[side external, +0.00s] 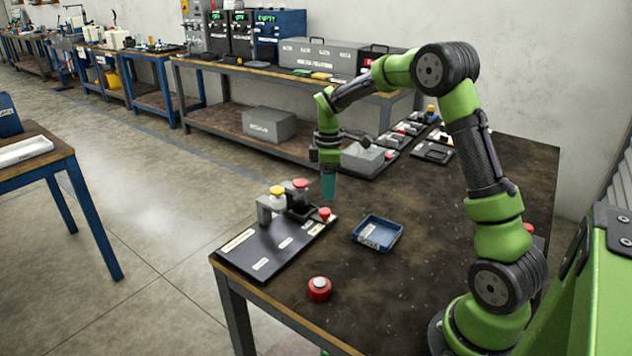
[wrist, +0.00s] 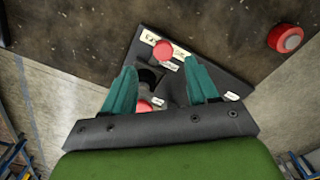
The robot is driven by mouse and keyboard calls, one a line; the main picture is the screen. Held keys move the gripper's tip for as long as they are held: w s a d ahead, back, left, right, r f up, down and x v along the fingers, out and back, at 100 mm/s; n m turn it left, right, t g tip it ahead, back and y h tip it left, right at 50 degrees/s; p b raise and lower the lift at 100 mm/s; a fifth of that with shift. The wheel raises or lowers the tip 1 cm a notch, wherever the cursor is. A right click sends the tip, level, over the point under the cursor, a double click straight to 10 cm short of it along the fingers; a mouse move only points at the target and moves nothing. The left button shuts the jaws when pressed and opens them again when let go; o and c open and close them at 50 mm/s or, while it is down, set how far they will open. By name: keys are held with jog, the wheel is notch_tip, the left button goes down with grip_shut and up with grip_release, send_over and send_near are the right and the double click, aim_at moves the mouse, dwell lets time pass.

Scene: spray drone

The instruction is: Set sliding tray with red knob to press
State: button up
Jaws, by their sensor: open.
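A black board (side external: 262,258) with white labels lies at the table's near left corner. A small red knob (side external: 324,214) stands at its right end; it appears to be the red knob (wrist: 162,50) in the wrist view, beside a dark round recess (wrist: 150,77). A second red-topped part (side external: 300,183) and a yellow-topped part (side external: 277,191) stand on grey posts at the board's back. My gripper (side external: 329,188) is above the board's right end, pointing down. In the wrist view, its teal fingers (wrist: 163,85) are apart and empty; another red top shows between them, partly hidden. The tray's outline is hard to make out.
A blue bin (side external: 378,234) lies right of the board. A red button (side external: 319,289) sits near the table's front edge and shows in the wrist view (wrist: 287,38). Several small parts stand at the table's back.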

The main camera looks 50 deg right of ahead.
notch_tip(320, 180, up, 10)
dwell(0.3)
jog(key=shift+d, duration=0.1)
jog(key=s+a+r+m+t+y, duration=0.2)
jog(key=s+a+m+t, duration=0.5)
jog(key=s+a, duration=1.2)
jog(key=a+r+m, duration=0.1)
jog(key=m, duration=0.3)
jog(key=shift+s+r+m, duration=0.15)
jog(key=shift+m, duration=0.15)
